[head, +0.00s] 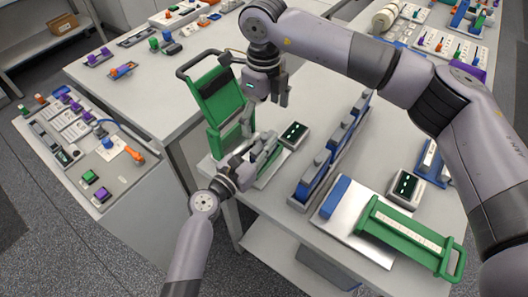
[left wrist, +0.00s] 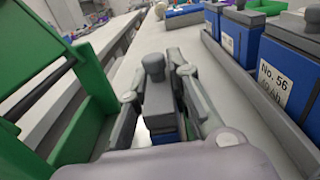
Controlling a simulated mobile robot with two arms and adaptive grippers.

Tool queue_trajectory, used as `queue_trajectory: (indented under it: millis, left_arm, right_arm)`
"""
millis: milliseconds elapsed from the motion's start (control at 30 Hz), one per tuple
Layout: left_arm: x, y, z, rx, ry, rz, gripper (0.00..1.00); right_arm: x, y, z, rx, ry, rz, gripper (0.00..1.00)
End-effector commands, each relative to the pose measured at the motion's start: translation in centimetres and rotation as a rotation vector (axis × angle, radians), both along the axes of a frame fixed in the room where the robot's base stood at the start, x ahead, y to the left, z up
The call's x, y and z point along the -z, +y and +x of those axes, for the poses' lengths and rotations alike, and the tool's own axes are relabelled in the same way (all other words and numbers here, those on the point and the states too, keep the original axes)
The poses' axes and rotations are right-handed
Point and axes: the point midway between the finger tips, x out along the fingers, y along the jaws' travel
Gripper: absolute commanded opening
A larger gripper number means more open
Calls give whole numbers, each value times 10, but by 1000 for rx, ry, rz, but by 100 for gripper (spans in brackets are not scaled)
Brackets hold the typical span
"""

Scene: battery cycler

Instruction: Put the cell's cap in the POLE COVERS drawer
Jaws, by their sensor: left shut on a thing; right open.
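My left gripper (head: 268,146) is at the left green fixture (head: 214,142) and is shut on a blue cell with a dark grey top. In the left wrist view this cell (left wrist: 158,100) stands upright between the fingers, with a grey knob-like cap (left wrist: 153,62) on top. My right gripper (head: 268,98) is open and empty, pointing down just above and behind the left one. The fixture's green lid (head: 222,103) is swung up. I cannot make out a drawer marked POLE COVERS.
Several blue cells stand in a long rack (head: 333,150), also close on the right in the left wrist view (left wrist: 283,70). Small display boxes (head: 293,135) sit by the fixtures. A second green fixture (head: 410,235) lies at front right. A tool board (head: 85,150) is at left.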

Motion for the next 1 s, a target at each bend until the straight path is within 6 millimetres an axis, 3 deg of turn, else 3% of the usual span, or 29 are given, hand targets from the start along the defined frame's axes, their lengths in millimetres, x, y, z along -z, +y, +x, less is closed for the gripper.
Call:
queue_trajectory:
  millis: [200, 233, 567, 1000]
  left_arm:
    - [0, 0, 0, 0, 0, 0, 0]
    - [0, 0, 0, 0, 0, 0, 20]
    - [0, 0, 0, 0, 0, 0, 42]
    - [1, 8, -9, -1, 1, 2, 42]
  right_arm:
    - [0, 0, 0, 0, 0, 0, 93]
    - [0, 0, 0, 0, 0, 0, 93]
    - [0, 0, 0, 0, 0, 0, 93]
    - [0, 0, 0, 0, 0, 0, 93]
